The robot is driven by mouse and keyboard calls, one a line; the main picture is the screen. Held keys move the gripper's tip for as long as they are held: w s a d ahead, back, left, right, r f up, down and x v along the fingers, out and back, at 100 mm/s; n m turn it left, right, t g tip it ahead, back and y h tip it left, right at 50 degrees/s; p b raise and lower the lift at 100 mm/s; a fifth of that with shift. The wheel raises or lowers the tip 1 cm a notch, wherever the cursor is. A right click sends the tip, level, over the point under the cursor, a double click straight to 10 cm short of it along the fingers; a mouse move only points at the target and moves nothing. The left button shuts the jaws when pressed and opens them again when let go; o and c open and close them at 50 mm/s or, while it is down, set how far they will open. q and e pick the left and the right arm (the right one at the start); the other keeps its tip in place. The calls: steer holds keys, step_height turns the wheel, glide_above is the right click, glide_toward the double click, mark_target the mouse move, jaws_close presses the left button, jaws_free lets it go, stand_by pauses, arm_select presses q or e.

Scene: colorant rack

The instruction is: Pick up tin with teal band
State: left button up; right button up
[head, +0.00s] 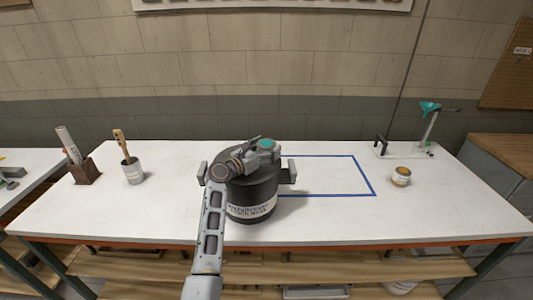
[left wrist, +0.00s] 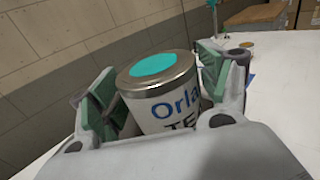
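The tin with the teal band has a teal disc on its silver lid (head: 266,144) in the head view. In the left wrist view the tin (left wrist: 168,103) shows a white label with blue and black lettering. My left gripper (head: 258,151) has its fingers on either side of the tin, close against it. In the left wrist view the left gripper's (left wrist: 158,72) green pads flank the tin. The tin's base and any teal band on its side are hidden. My right gripper is in neither view.
A large black container (head: 252,207) with a white label stands just below the tin in the head view. A blue outlined area (head: 360,175) on the white table (head: 140,215) is largely clear. A small tin (head: 401,176), a brush pot (head: 133,172) and a brown holder (head: 85,172) stand apart.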

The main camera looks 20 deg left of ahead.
arm_select(q)
steer(key=c, duration=0.8)
steer(key=shift+r, duration=0.15)
steer(key=shift+r, duration=4.95)
